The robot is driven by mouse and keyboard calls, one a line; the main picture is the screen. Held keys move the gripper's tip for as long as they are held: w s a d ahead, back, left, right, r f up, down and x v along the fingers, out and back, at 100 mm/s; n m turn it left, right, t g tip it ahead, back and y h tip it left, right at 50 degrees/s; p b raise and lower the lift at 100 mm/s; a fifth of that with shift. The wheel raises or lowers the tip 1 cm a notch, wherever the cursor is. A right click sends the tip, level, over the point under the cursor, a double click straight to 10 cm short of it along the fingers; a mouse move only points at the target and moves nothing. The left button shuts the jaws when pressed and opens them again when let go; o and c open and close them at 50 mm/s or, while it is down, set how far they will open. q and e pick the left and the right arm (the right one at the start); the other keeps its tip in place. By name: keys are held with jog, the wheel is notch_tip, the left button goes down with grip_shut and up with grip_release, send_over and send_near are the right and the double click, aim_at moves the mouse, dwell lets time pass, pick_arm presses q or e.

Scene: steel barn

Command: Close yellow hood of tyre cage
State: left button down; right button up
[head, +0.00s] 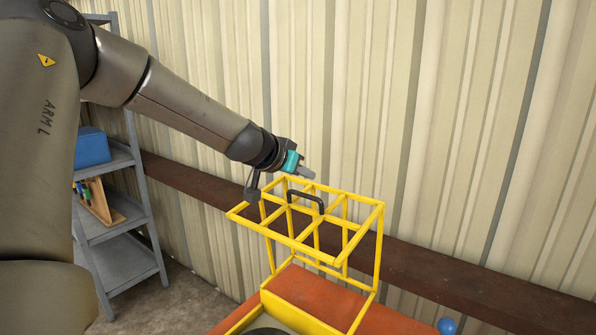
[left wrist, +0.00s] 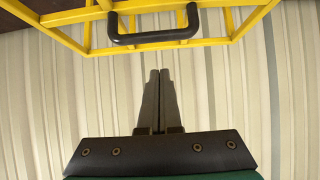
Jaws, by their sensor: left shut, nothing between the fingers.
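The yellow hood (head: 350,247) is a barred frame standing raised above the cage's lower yellow frame (head: 305,313). Its barred panel with a black handle (head: 305,200) lies roughly level on top. A dark rounded piece, perhaps the tyre (head: 265,331), shows at the bottom edge, mostly cut off. My left gripper (head: 306,173) is shut and empty, just beyond the hood's far top edge. In the left wrist view the shut fingers (left wrist: 160,80) point toward the handle (left wrist: 153,37) and hood bars (left wrist: 85,35), apart from them. My right gripper is not in view.
The cage stands on an orange-red surface (head: 395,322) with a blue ball (head: 447,326) at right. A corrugated wall (head: 450,130) with a brown beam (head: 450,268) is close behind. A grey shelf (head: 120,262) with a blue box (head: 92,147) stands at left.

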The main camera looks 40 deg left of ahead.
aim_at(302, 193)
pick_arm(q)
jog(key=x, duration=0.3)
jog(key=shift+w+f, duration=0.2)
jog(key=shift+f, duration=0.1)
jog(key=s, duration=0.3)
jog(key=shift+d+f, duration=0.1)
jog(key=shift+f, duration=0.15)
jog(key=shift+s+d+f, duration=0.1)
jog(key=shift+s+f, duration=0.15)
jog(key=shift+s, duration=0.1)
